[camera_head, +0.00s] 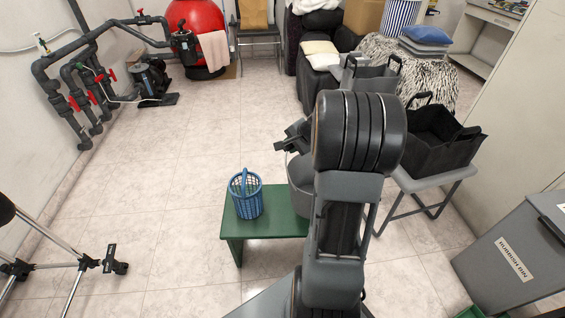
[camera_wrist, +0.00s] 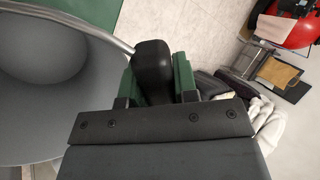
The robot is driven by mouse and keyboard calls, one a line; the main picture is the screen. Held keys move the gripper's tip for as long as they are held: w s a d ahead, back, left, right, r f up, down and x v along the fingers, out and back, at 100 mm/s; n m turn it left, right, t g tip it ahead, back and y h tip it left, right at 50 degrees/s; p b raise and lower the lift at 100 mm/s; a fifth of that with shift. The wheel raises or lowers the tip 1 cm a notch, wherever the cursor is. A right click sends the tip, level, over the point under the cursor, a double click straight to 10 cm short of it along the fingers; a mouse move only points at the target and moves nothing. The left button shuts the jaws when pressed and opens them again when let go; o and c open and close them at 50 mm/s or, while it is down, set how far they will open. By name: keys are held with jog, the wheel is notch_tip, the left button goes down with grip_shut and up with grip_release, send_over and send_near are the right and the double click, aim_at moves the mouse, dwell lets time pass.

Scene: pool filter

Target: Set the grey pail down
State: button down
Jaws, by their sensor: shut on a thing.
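The grey pail (camera_head: 298,174) shows beside my arm at the right part of the green bench (camera_head: 262,225); my arm hides much of it. I cannot tell whether its base touches the bench. In the wrist view the open grey pail (camera_wrist: 50,85) fills the left side and looks empty. My gripper (camera_wrist: 155,75) is shut on the pail's black handle grip (camera_wrist: 153,62), which is between the two fingers. In the head view my gripper (camera_head: 294,140) is above the pail's rim. A blue basket (camera_head: 246,197) stands upright on the left part of the bench.
A black bag (camera_head: 438,140) sits on a grey stand (camera_head: 432,181) to the right. A grey bin (camera_head: 515,255) is at the lower right. A tripod (camera_head: 65,262) stands at the lower left. Pump and pipes (camera_head: 150,80) are at the back left. The tiled floor left of the bench is clear.

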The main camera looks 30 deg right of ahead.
jog(key=s+d+f+b+x, duration=0.1)
jog(key=b+x, duration=0.2)
jog(key=x, duration=0.6)
jog(key=shift+f+b, duration=0.3)
jog(key=shift+b, duration=0.05)
jog(key=shift+w, duration=0.1)
jog(key=shift+f, duration=0.15)
jog(key=c, duration=0.9)
grip_release()
